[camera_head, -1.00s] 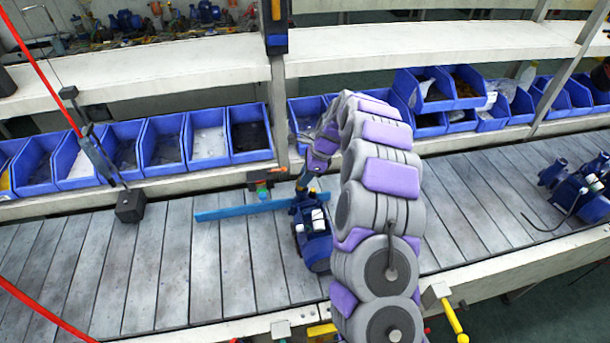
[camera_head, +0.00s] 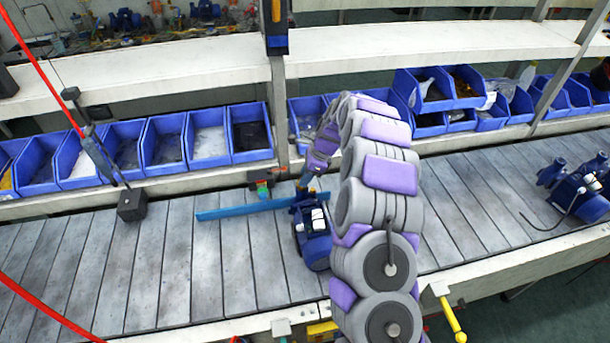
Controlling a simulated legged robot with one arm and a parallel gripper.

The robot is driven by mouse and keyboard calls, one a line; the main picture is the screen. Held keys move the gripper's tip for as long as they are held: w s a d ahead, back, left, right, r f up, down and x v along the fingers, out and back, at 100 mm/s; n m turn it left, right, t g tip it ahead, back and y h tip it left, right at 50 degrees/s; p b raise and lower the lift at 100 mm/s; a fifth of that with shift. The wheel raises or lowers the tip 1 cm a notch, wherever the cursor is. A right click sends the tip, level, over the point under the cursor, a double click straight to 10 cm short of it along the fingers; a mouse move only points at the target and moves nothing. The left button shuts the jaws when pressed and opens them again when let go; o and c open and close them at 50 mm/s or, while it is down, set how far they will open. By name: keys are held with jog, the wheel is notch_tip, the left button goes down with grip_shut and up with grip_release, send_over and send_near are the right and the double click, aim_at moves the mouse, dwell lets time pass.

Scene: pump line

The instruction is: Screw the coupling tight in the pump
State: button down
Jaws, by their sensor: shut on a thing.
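A blue pump (camera_head: 316,250) stands on the slatted conveyor in the middle of the view, just left of my grey and purple arm. My arm reaches over the conveyor and bends down to the pump's far side. My gripper (camera_head: 306,184) is at the top of the pump and is partly hidden by my own wrist. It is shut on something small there. I take this to be the coupling, but it is too small and covered to make out.
A long blue bar (camera_head: 240,209) lies across the conveyor left of the pump. Blue bins (camera_head: 164,146) line the shelf behind. Another blue pump (camera_head: 580,195) stands at right.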

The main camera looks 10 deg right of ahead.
jog(key=shift+f, duration=0.15)
dwell(0.4)
jog(key=c, duration=0.9)
grip_release()
jog(key=p+v, duration=0.3)
jog(key=v, duration=0.3)
jog(key=shift+p, duration=0.4)
jog(key=shift+d, duration=0.1)
jog(key=p+v, duration=0.1)
jog(key=v, duration=1.6)
jog(key=shift+w, duration=0.1)
